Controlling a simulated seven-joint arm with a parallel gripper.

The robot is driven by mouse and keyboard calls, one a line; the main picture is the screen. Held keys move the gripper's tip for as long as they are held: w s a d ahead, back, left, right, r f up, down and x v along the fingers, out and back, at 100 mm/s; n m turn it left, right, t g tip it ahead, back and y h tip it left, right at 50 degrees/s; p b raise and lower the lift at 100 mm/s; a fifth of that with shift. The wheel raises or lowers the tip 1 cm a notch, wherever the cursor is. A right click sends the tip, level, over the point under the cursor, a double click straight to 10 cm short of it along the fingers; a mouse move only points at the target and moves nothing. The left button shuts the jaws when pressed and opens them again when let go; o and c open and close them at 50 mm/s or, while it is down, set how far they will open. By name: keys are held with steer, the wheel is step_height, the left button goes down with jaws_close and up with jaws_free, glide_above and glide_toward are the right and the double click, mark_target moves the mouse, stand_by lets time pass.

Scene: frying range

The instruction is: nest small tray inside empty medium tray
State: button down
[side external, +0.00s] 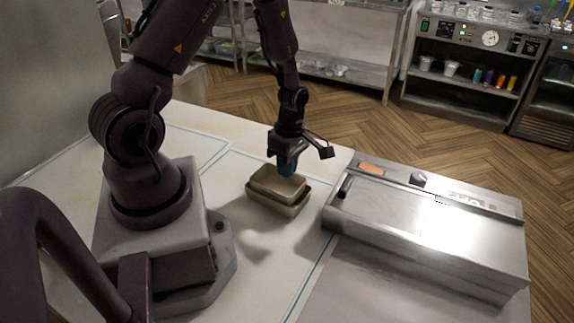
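A small beige tray (275,182) is at the middle of the white worktop, directly over a slightly larger beige tray (282,209), the medium one. The small tray covers the larger one's opening; I cannot tell whether it rests inside it or sits just above it.
A metal frying range (430,228) with a black handle (345,187) stands close to the right of the trays. Blue lines mark the worktop (255,265). The worktop in front of the trays is clear. Shelving (480,70) stands beyond, across the floor.

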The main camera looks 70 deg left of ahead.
stand_by(0.4)
steer(key=c, duration=1.3)
jaws_free()
steer(key=shift+r, duration=3.05)
